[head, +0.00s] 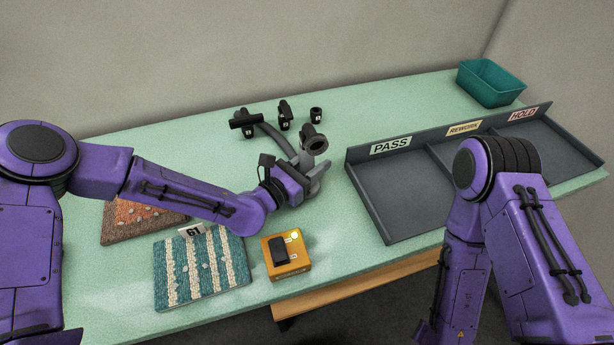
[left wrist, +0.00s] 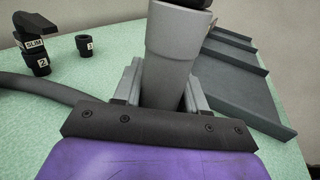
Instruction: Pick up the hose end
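The hose end (head: 313,141) is a grey tapered tube with a dark round mouth, on a grey hose (head: 272,134) that curves across the table. In the left wrist view the tube (left wrist: 172,60) stands between my left gripper's fingers (left wrist: 160,88), with a finger against each side. My left gripper (head: 316,174) is shut on it; the fingertips are partly hidden behind the tube in the wrist view. I cannot tell whether the tube touches the table. My right gripper is out of view; only its purple arm shows at right.
Black nozzle heads with number labels (head: 284,116) stand behind the hose. A grey sorting tray (head: 385,238) marked PASS, REWORK and HOLD lies right. A teal bin (head: 490,84) stands at the back right. Carpet samples (head: 203,268) and an orange box (head: 288,266) lie in front.

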